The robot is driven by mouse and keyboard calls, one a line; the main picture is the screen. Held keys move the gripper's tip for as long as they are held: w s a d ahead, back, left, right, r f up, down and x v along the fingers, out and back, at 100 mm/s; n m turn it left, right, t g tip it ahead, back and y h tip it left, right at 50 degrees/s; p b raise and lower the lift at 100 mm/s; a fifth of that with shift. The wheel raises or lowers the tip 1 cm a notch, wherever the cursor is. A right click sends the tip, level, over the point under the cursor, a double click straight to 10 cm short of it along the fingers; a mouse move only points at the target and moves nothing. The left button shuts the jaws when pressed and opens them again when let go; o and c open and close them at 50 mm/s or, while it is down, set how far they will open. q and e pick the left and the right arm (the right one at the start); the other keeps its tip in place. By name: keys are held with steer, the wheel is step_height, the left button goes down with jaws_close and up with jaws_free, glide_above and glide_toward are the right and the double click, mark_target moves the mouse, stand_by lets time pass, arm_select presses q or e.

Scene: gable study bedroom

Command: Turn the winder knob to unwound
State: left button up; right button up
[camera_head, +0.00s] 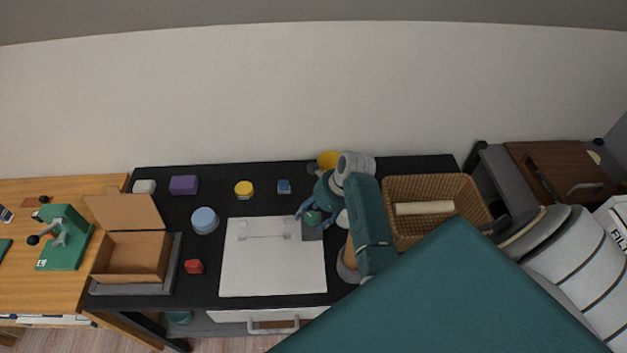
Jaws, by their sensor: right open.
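A small round green knob (313,217), which I take to be the winder knob, sits on a dark grey block (312,235) at the top right of the white panel on the black desk. My right gripper (311,213) reaches down over it from the upper right. Its teal fingers are open, with a finger visible on the knob's left side. The gripper's own body partly hides the knob, so I cannot tell whether the fingers touch it. Any mark showing the knob's turn is too small to read. My left gripper is not in view.
The white panel (272,275) lies in front. A wicker basket (480,215) with a roll stands to the right. A yellow cup (327,158) is behind my gripper. An open wooden box (135,258) and several small items lie to the left.

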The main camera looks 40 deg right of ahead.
steer(key=c, duration=1.1)
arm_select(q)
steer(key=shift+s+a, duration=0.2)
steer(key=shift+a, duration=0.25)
arm_select(e)
steer(key=shift+w, duration=0.1)
steer(key=shift+c, duration=0.2)
steer(key=shift+d, duration=0.1)
